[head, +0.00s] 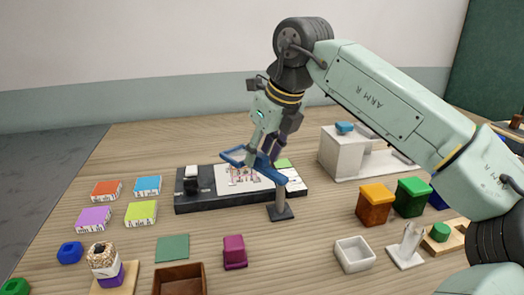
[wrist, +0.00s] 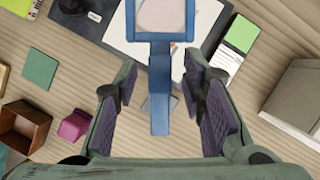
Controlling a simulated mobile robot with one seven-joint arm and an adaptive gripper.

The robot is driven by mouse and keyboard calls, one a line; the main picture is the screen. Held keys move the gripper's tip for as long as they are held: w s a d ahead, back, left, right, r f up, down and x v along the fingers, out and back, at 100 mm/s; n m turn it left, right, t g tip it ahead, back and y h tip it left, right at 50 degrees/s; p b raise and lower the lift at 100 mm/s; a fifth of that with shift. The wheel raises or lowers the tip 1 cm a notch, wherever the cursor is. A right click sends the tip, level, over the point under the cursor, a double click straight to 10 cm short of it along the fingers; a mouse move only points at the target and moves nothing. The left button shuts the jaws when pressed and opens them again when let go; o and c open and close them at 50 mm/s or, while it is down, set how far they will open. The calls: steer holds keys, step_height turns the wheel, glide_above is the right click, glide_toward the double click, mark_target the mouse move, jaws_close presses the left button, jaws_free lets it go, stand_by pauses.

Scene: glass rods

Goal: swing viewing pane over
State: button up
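The viewing pane (head: 236,156) is a blue frame on a blue bar, carried on a grey post with a dark square base (head: 281,213). The pane hangs over the black board (head: 222,201) and its white printed sheet (head: 232,184). In the wrist view the pane's frame (wrist: 160,37) is at the top, with a pinkish patch and white paper seen through it. My gripper (head: 268,150) is at the blue bar. In the wrist view my gripper (wrist: 160,112) is open, with one finger on each side of the bar and gaps between. The post is mostly hidden there.
A white block-like device (head: 342,154) stands behind right. Orange (head: 375,204) and green (head: 411,197) boxes and a white open box (head: 354,254) are at right. Coloured cards (head: 141,213) lie at left. A magenta block (head: 234,252) and brown box (head: 180,280) are in front.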

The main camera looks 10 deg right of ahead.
steer(key=v, duration=1.2)
stand_by(0.3)
